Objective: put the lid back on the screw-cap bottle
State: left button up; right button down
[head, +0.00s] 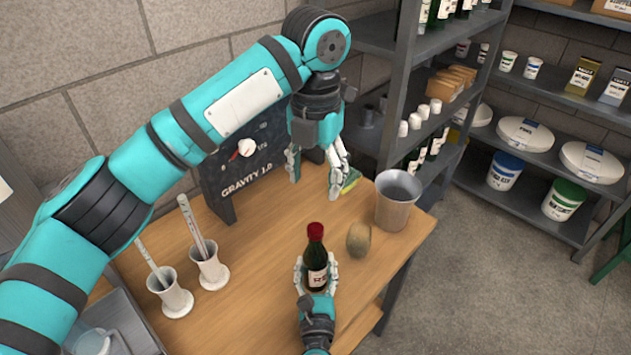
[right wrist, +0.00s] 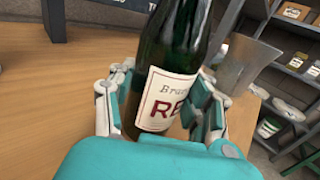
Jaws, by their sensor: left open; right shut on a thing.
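The dark green screw-cap bottle (head: 316,256) stands upright on the wooden table, with a red top and a white label with red letters. My right gripper (head: 316,276) is shut around its body from the near side. The right wrist view shows the bottle (right wrist: 168,88) between both fingers of the right gripper (right wrist: 163,108), its top out of frame. My left gripper (head: 318,180) is open above the table, behind and higher than the bottle, with no lid visible between its fingers. I cannot tell whether the red top is a separate lid.
A grey metal bucket (head: 397,203) and a brown rounded object (head: 359,239) stand right of the bottle. A green and yellow item (head: 350,180) is partly hidden behind the left gripper. A black gauge board (head: 240,175) is behind; shelves (head: 400,75) are at right.

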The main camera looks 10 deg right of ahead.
jog(key=shift+c, duration=2.4)
grip_release()
jog(key=shift+s, duration=0.1)
jog(key=s, duration=0.4)
jog(key=s+a, duration=0.1)
jog(key=s, duration=0.2)
jog(key=s+a, duration=0.1)
jog(key=s, duration=0.3)
jog(key=shift+s+a, duration=0.2)
jog(key=shift+s, duration=0.1)
